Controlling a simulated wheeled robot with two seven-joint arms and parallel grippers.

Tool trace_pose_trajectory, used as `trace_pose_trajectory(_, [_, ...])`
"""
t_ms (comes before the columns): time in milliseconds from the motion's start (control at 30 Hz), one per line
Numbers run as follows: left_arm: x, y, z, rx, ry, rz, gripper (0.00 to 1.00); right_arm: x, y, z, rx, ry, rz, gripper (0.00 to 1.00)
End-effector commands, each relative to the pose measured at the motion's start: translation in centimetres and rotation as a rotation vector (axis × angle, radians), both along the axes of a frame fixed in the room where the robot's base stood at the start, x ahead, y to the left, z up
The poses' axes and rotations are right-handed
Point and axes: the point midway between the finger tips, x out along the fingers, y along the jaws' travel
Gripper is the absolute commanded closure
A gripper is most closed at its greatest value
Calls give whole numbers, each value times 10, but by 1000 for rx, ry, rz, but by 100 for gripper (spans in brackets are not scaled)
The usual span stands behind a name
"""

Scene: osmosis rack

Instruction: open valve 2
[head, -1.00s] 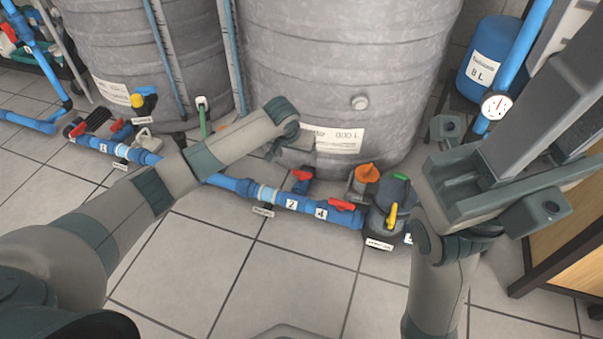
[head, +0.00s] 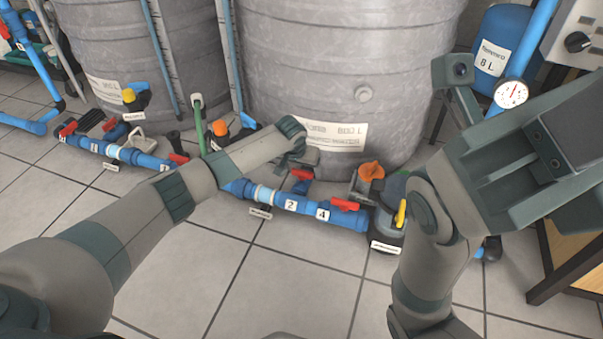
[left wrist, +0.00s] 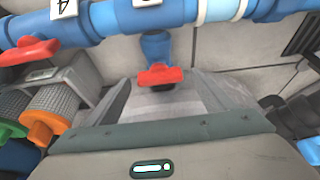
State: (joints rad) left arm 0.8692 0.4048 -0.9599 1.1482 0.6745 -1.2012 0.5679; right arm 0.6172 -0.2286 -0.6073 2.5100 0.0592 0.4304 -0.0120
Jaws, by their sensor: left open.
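Valve 2 has a red handle (head: 301,174) on a short blue branch behind the blue pipe (head: 266,195), near the label "2" (head: 290,205). In the left wrist view its red handle (left wrist: 160,75) is ahead of my left gripper, roughly centred between the fingers. My left gripper (head: 296,158) is open and empty, just above and behind the handle in the head view. Contact cannot be told. Its fingers partly hide the area behind the handle. My right arm is at the right; its gripper (head: 500,130) appears raised, jaw state unclear.
Another red handle (head: 345,205) sits by label "4" on the same pipe; it also shows in the left wrist view (left wrist: 28,50). A large grey tank (head: 350,60) rises behind. The tiled floor in front is clear.

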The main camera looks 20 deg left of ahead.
Motion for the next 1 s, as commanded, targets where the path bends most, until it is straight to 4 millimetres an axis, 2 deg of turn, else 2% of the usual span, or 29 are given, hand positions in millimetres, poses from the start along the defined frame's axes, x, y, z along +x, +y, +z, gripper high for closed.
trace_pose_trajectory(333, [1, 0, -1, 0, 0, 0, 23, 0, 0, 0, 0, 0, 0, 69])
trace_pose_trajectory(367, [1, 0, -1, 0, 0, 0, 28, 0, 0, 0, -1, -1, 0, 69])
trace_pose_trajectory(500, [1, 0, -1, 0, -1, 0, 62, 0, 0, 0, 0, 0, 0, 69])
trace_pose_trajectory(533, [1, 0, -1, 0, -1, 0, 65, 0, 0, 0, 0, 0, 0, 69])
trace_pose_trajectory(767, [1, 0, -1, 0, 0, 3, 65, 0, 0, 2, 1, -1, 0, 69])
trace_pose_trajectory(1000, [1, -1, 2, -1, 0, 29, 65, -1, -1, 13, 7, -1, 1, 69])
